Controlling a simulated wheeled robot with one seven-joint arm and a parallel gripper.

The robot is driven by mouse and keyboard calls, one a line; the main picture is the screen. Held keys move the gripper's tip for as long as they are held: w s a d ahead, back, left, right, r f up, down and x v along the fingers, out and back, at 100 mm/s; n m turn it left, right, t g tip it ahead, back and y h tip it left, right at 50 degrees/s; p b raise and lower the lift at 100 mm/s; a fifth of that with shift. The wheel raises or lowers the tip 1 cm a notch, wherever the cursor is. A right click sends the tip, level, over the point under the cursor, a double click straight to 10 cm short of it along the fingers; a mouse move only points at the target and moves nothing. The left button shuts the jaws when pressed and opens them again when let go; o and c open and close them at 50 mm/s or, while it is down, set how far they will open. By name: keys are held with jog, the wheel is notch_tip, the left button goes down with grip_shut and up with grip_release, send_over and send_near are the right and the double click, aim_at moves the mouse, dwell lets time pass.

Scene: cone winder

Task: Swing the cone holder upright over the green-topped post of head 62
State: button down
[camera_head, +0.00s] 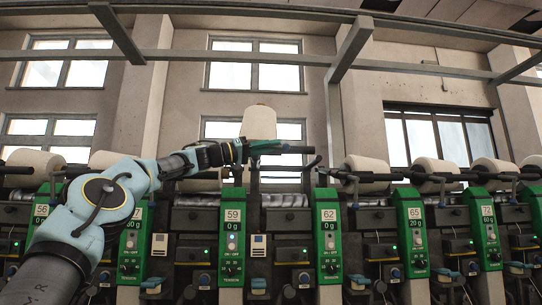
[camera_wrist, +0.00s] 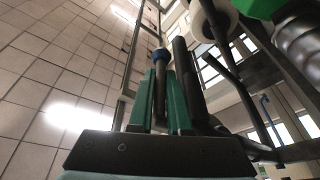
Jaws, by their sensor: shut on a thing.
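My gripper (camera_head: 268,147), with green fingers, reaches in from the left at cone height. It is shut on a thin dark rod with a blue part (camera_wrist: 160,65), which shows between the fingers in the wrist view. This seems to be part of the cone holder. A dark bar (camera_head: 298,150) extends right of my fingertips, above and left of the green-topped post of head 62 (camera_head: 328,235), which carries the label 62. A pale cone (camera_head: 259,122) stands upright behind my gripper. I cannot tell how the holder joins the machine.
Post 59 (camera_head: 232,240) stands below my gripper, and post 65 (camera_head: 411,235) is right of post 62. Pale cones lie along the row, including one at right (camera_head: 366,172). A dark bar (camera_wrist: 188,80) runs close beside my fingers. Open space lies above the machine.

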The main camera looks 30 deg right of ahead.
dwell(0.4)
jog(key=c, duration=0.9)
grip_release()
jog(key=shift+o, duration=0.2)
jog(key=shift+w+a+f+b, duration=0.15)
jog(key=shift+a+f+b, duration=0.1)
jog(key=shift+a+b, duration=0.15)
jog(key=b+v, duration=0.3)
jog(key=v, duration=0.7)
jog(key=shift+b, duration=0.35)
jog(key=shift+r, duration=0.1)
